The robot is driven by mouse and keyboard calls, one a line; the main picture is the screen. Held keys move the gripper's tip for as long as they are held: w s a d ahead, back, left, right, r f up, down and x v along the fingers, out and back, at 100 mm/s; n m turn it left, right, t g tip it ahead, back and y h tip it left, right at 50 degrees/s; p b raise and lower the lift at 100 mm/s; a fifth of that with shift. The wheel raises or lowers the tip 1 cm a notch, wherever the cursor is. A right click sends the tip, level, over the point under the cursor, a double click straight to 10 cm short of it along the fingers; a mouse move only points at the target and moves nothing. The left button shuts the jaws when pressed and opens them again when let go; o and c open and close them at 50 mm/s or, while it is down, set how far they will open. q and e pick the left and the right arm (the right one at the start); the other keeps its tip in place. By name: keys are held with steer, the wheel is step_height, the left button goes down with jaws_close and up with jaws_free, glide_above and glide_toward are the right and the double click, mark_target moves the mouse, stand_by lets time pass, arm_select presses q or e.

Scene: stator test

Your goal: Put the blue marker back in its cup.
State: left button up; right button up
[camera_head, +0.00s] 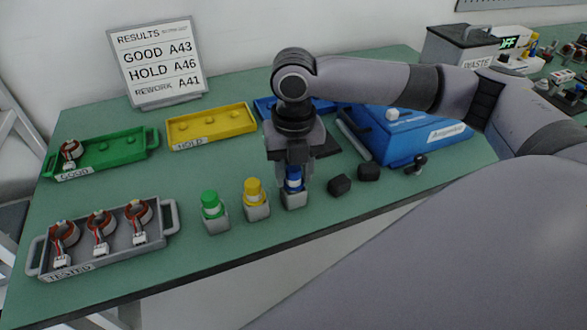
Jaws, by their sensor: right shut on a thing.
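The blue marker (293,184) is upright at the front middle of the table. My right gripper (291,168) points straight down and is shut on its upper part. The marker's lower end is in or directly over a small grey cup (295,201); I cannot tell how deep it sits. The cup stands at the right end of a row. Left of it, a yellow marker (254,189) and a green marker (210,201) stand in grey cups of their own. My left gripper is not in view.
A grey TESTED tray (110,262) with stators stands front left. Behind are a green tray (104,155), a yellow tray (211,128) and a results board (157,62). Two dark blocks (340,185) and a blue case (408,134) lie to the right. The table's front edge is close.

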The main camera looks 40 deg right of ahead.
steer(key=shift+f, duration=0.15)
steer(key=shift+f, duration=0.25)
steer(key=o, duration=1)
steer(key=shift+o, duration=0.2)
steer(key=shift+r, duration=0.2)
step_height(320, 180, up, 12)
steer(key=p, duration=0.1)
steer(key=shift+r, duration=0.25)
